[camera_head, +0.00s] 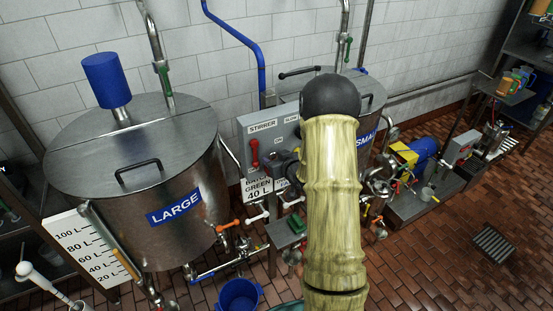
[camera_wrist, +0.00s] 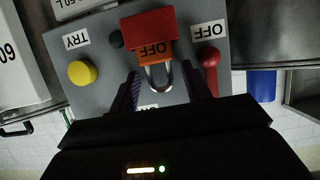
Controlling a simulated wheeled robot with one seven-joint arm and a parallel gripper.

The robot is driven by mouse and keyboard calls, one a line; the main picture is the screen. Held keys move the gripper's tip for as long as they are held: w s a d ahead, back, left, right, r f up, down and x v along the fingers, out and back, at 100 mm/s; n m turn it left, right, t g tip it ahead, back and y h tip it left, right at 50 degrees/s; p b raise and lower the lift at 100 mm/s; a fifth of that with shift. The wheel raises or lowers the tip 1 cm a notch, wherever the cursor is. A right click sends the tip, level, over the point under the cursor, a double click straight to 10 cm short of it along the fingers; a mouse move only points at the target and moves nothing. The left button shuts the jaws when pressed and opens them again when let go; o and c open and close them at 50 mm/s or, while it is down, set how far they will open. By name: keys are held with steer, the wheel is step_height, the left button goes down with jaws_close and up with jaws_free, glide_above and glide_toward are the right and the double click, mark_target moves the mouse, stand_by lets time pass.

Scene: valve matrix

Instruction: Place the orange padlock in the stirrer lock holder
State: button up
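In the wrist view, a padlock with an orange-red body (camera_wrist: 155,52) and a silver shackle (camera_wrist: 158,77) is in front of the grey stirrer panel (camera_wrist: 100,85). The body bears OFF, upside down in this view. My gripper (camera_wrist: 163,78) has its two dark fingers apart, on either side of the shackle, with visible gaps. The lock holder is not clearly seen, and I cannot tell whether the shackle passes through it. In the head view, the stirrer panel (camera_head: 285,122) is partly hidden by my arm; the padlock cannot be made out there.
A red lever (camera_wrist: 210,70) is close right of my fingers in the wrist view, and a yellow button (camera_wrist: 82,73) is to the left. In the head view, the large tank (camera_head: 160,215) stands left of the panel and the small tank (camera_head: 372,98) behind my arm.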

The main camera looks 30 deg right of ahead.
steer(key=shift+r, duration=0.2)
steer(key=shift+s, duration=0.4)
steer(key=b+v, duration=0.3)
steer(key=v, duration=0.8)
steer(key=shift+r, duration=0.2)
steer(key=shift+a, duration=0.1)
steer(key=s+a+f+g, duration=0.1)
steer(key=s+a+g, duration=1)
steer(key=s+a, duration=0.5)
steer(key=shift+s+a, duration=0.2)
steer(key=shift+a, duration=0.65)
